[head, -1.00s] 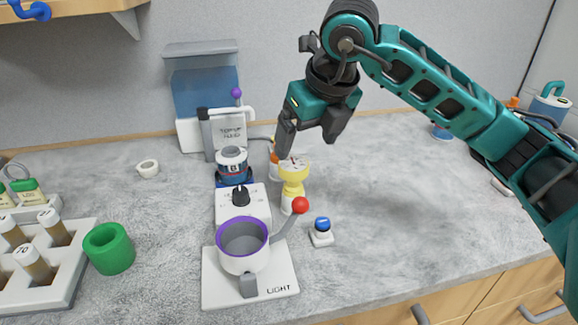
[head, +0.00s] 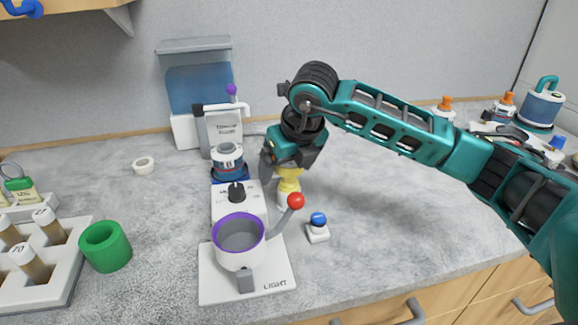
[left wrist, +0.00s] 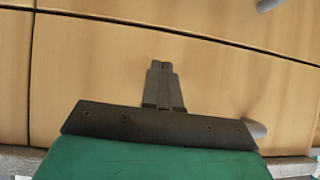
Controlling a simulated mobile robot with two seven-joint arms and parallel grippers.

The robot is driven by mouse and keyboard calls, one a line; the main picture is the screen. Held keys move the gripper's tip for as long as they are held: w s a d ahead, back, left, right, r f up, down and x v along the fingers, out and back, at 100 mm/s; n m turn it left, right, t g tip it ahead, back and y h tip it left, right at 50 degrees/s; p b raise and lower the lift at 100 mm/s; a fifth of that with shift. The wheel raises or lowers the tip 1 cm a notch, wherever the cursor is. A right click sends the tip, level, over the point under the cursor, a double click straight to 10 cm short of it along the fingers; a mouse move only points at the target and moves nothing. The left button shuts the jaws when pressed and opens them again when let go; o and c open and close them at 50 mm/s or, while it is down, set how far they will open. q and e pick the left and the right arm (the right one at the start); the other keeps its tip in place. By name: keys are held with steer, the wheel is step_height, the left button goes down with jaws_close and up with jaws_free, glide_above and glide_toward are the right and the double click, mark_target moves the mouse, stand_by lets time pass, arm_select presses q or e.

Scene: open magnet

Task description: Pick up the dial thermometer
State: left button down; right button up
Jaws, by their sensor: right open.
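The dial thermometer (head: 289,183) is a yellow piece standing upright on a white lower part, right of the white machine in the head view. Its dial face is hidden under my right gripper. My right gripper (head: 284,172) points down over the thermometer's top, open, with one finger at its left side. Whether the fingers touch it I cannot tell. My left gripper (left wrist: 163,84) shows only in the left wrist view, its fingers together and empty in front of wooden cabinet fronts.
A white machine with a purple-rimmed cup (head: 239,234) and a red-knobbed lever (head: 296,201) stands close on the left. A blue button (head: 318,220) is to the right. A green ring (head: 105,246) and a vial rack (head: 70,262) are far left.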

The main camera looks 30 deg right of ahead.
steer(key=shift+c, duration=0.4)
steer(key=c, duration=1.1)
